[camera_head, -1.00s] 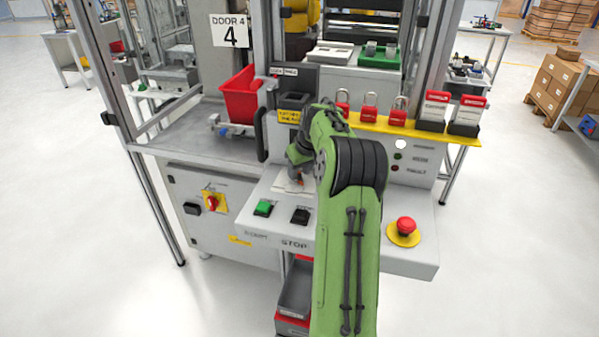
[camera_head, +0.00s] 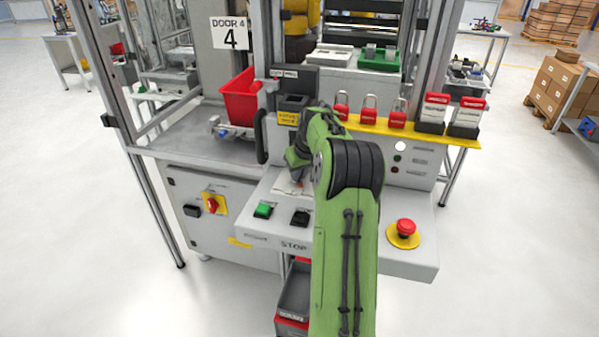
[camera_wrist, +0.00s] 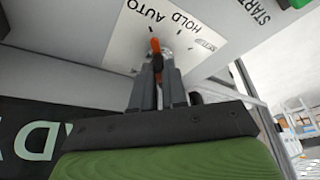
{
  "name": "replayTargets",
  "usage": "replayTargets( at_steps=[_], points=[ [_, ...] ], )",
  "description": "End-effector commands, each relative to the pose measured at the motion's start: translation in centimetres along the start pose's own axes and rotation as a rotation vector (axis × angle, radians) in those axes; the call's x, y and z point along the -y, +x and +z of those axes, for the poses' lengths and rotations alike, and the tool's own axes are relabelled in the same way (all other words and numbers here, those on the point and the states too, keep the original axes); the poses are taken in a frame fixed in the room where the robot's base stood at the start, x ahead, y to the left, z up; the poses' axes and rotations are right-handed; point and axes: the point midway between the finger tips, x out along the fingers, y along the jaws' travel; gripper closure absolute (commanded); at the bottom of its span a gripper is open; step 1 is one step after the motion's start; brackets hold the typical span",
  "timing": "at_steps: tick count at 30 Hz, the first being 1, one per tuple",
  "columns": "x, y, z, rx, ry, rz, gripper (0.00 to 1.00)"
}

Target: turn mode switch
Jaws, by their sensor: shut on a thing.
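The mode switch shows in the wrist view as a small orange-red handle (camera_wrist: 155,46) on a white label plate (camera_wrist: 185,32). The plate reads HOLD and AUTO, upside down in this view, with a third, smaller word at the right that is hard to read. My gripper (camera_wrist: 160,62) is shut on the handle, whose end sticks out past the fingertips towards the top of the picture, near HOLD and AUTO. The fingers hide the rest of the switch. In the head view my green arm hides the switch, and a piece of the white plate (camera_head: 283,187) shows beside my wrist.
On the sloping console, a green button (camera_head: 263,210) and a black button (camera_head: 300,217) lie in front of the plate. A red emergency stop (camera_head: 406,227) on a yellow disc is at the right. Padlocks (camera_head: 369,110) stand on a yellow shelf (camera_head: 425,132) behind.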

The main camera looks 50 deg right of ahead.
Motion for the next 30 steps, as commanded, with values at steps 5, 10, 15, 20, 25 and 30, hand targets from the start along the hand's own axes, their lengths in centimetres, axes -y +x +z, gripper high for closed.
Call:
replayTargets(
  at_steps=[5,10,15,20,25,30],
  points=[
    [0.2,0.0,0.0,0.0,0.094,0.041,1.0],
    [0.5,-0.1,-0.1,0.0,0.222,0.094,1.0],
    [0.8,0.0,-0.2,0.0,0.356,0.149,1.0],
    [0.9,-0.1,-0.3,0.0,0.472,0.197,1.0],
    [1.1,0.0,-0.4,0.001,0.569,0.236,1.0],
    [1.1,0.0,-0.4,0.0,0.634,0.263,1.0]
  ],
)
